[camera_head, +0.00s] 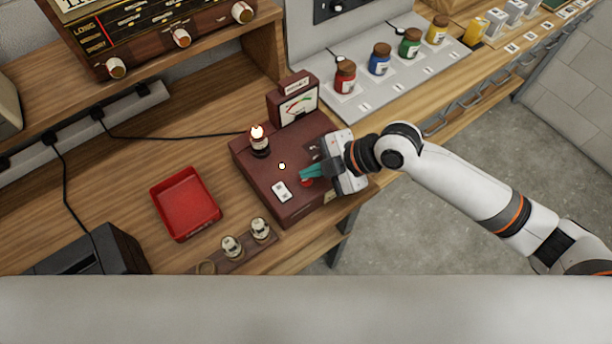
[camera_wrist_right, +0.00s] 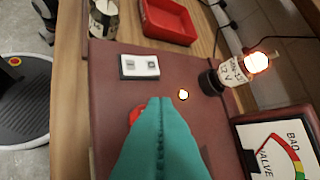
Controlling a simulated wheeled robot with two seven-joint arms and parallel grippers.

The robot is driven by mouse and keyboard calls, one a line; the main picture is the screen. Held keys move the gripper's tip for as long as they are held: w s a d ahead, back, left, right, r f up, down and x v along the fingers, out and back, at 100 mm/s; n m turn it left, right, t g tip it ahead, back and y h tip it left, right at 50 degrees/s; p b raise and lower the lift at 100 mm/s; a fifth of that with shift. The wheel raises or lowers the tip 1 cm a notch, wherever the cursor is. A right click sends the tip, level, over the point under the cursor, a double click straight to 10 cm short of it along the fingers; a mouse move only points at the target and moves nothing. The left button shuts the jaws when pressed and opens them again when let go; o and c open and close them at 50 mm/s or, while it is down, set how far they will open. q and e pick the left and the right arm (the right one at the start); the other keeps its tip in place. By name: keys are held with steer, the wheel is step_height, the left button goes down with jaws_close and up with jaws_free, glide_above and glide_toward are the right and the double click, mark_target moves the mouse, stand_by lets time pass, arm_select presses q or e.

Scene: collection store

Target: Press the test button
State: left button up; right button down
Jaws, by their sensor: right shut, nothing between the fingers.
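The test device is a dark red box (camera_head: 265,160) on the wooden bench. A red button (camera_head: 306,183) on its top shows beside my right fingertips, and part of it shows behind them in the right wrist view (camera_wrist_right: 136,113). My right gripper (camera_head: 304,172) has teal fingers, shut and empty, over the box top at the button; I cannot tell whether they touch it. The fingers fill the lower middle of the right wrist view (camera_wrist_right: 160,104). A glowing valve (camera_head: 258,139) stands in the box, and a small round light (camera_head: 282,166) is lit. My left gripper is not in view.
A meter (camera_head: 297,104) rises at the box's back; in the right wrist view its dial reads "BAD" and "VALVE". A white switch plate (camera_head: 281,191) sits on the box. A red tray (camera_head: 185,203) and spare valves (camera_head: 232,247) are nearby. Jars (camera_head: 379,60) stand behind.

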mark_target(312, 181)
steer(key=shift+f, duration=0.15)
steer(key=shift+f, duration=0.3)
steer(key=shift+f+b, duration=0.45)
steer(key=shift+b, duration=0.1)
stand_by(0.7)
steer(key=shift+r, duration=0.15)
steer(key=shift+r+p, duration=0.75)
step_height(312, 181, up, 5)
steer(key=p, duration=0.4)
